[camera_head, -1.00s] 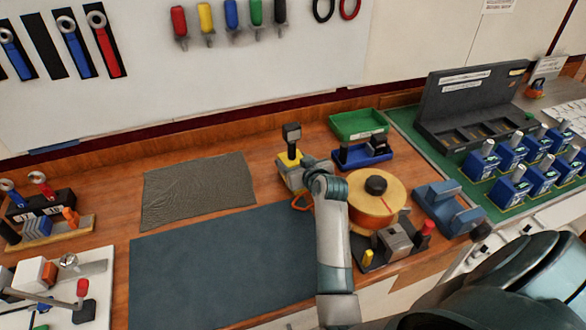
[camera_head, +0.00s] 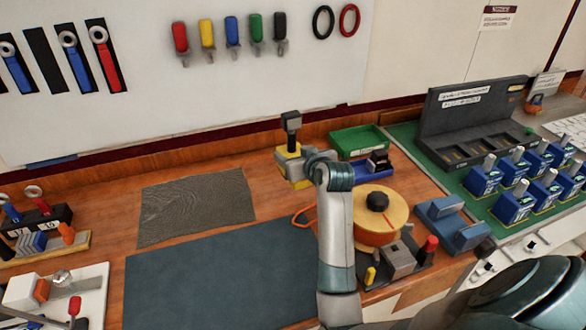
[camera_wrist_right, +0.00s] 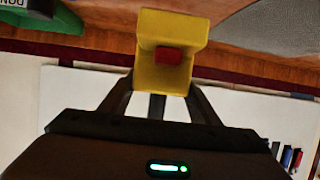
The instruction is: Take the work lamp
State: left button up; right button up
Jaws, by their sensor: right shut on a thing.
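The work lamp has a yellow body (camera_head: 288,164) with a dark head (camera_head: 291,121) on a short post. In the right wrist view its yellow body (camera_wrist_right: 190,38) with a red button fills the space at the fingertips. My right gripper (camera_wrist_right: 162,88) is shut on the yellow body. In the head view my right arm reaches up to the lamp from the front and hides part of the gripper. The lamp appears upright and raised above the bench. My left gripper is not in view.
An orange reel (camera_head: 380,215) stands close to the right of my forearm. Behind it are a green tray (camera_head: 357,142) and a blue tray (camera_head: 376,170). A grey mat (camera_head: 197,210) and dark blue mat (camera_head: 215,270) lie clear to the left. The wall is close behind.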

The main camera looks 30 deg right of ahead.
jog(key=shift+r, duration=0.8)
